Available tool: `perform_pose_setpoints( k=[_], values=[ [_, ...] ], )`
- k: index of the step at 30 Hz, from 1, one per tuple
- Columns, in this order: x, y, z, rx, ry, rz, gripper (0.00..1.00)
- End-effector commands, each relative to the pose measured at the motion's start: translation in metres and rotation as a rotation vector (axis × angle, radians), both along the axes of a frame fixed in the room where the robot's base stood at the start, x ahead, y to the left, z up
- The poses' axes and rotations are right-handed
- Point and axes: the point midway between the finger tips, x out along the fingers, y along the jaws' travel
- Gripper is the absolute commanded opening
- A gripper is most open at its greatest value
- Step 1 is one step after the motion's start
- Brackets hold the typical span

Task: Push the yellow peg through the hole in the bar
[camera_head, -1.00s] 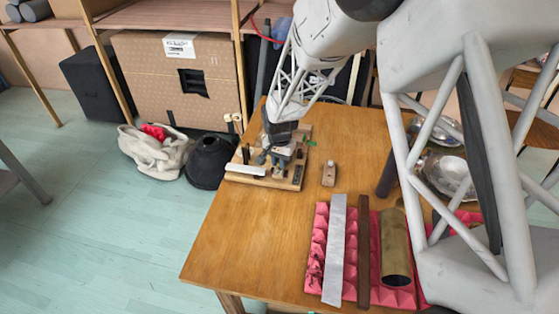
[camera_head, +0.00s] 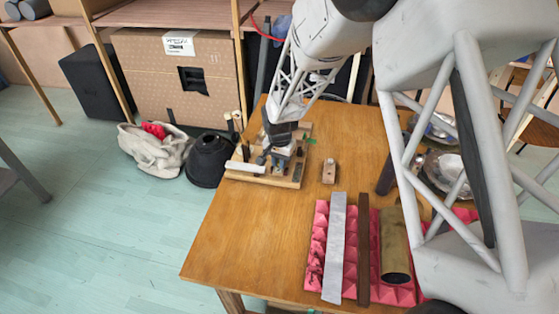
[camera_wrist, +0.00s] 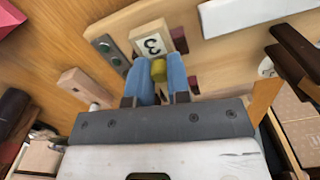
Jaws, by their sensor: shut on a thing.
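My gripper (camera_wrist: 160,78) has two blue fingers shut on the yellow peg (camera_wrist: 159,70), whose rounded end shows between the fingertips in the wrist view. A pale block marked 3 (camera_wrist: 152,42) stands just beyond the peg. I cannot tell whether the peg touches it. A white bar (camera_wrist: 235,14) lies at the upper right, and it also shows at the left of the wooden board (camera_head: 235,178) in the head view. In the head view, my gripper (camera_head: 281,158) is low over the board, and the peg is hidden or too small to see.
A small wooden block with a metal knob (camera_head: 329,172) stands right of the board. A pink foam mat (camera_head: 318,255) carries a metal strip (camera_head: 335,245), a dark bar (camera_head: 363,245) and a brass tube (camera_head: 394,250). The table's front left is clear.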

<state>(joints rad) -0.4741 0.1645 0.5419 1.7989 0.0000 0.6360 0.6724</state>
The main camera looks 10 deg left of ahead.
Motion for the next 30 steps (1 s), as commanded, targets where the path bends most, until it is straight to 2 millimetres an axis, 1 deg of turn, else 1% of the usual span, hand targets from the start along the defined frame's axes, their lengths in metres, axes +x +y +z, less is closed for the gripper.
perform_pose_setpoints(
  k=[7,8,12,13,23,26,30],
  values=[
    [0.000,0.000,-0.003,0.000,0.000,0.000,0.00],
    [0.000,0.000,-0.003,0.000,0.000,0.000,0.22],
    [0.000,0.000,-0.003,0.000,0.000,0.000,0.44],
    [0.000,0.000,-0.003,0.000,0.000,0.000,0.47],
    [0.000,0.000,-0.001,0.000,0.000,0.000,0.47],
    [0.000,0.000,0.002,0.000,0.000,0.000,0.47],
    [0.000,0.000,0.013,0.001,-0.001,0.000,0.47]
  ],
)
